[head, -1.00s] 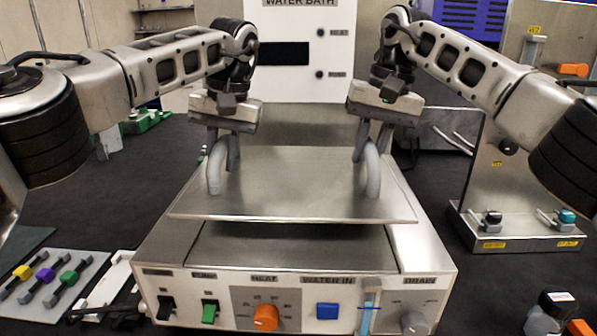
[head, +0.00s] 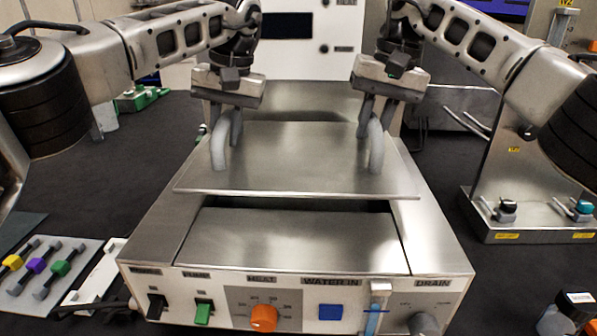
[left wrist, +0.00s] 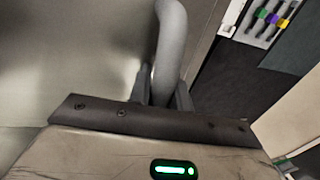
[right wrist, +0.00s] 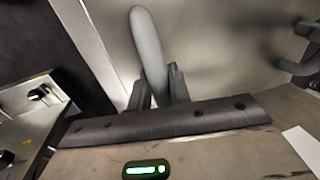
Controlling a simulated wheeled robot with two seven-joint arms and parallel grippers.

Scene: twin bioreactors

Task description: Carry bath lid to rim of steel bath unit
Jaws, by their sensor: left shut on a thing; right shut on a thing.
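The bath lid (head: 296,165) is a flat steel plate with two grey upright loop handles. My left gripper (head: 222,128) is shut on its left handle, which also shows in the left wrist view (left wrist: 170,45). My right gripper (head: 368,122) is shut on its right handle, also seen in the right wrist view (right wrist: 148,45). The lid hangs above the steel bath unit (head: 440,235), roughly level, over its rear and middle part. A dark opening shows under the lid's front edge. Whether the lid touches the rim at the back is hidden.
The bath unit's front panel has a green switch (head: 203,312), an orange knob (head: 263,318) and a blue button (head: 330,312). A tray of coloured clips (head: 45,265) lies at left. A steel stand (head: 530,180) stands at right. A bottle (head: 570,315) is at front right.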

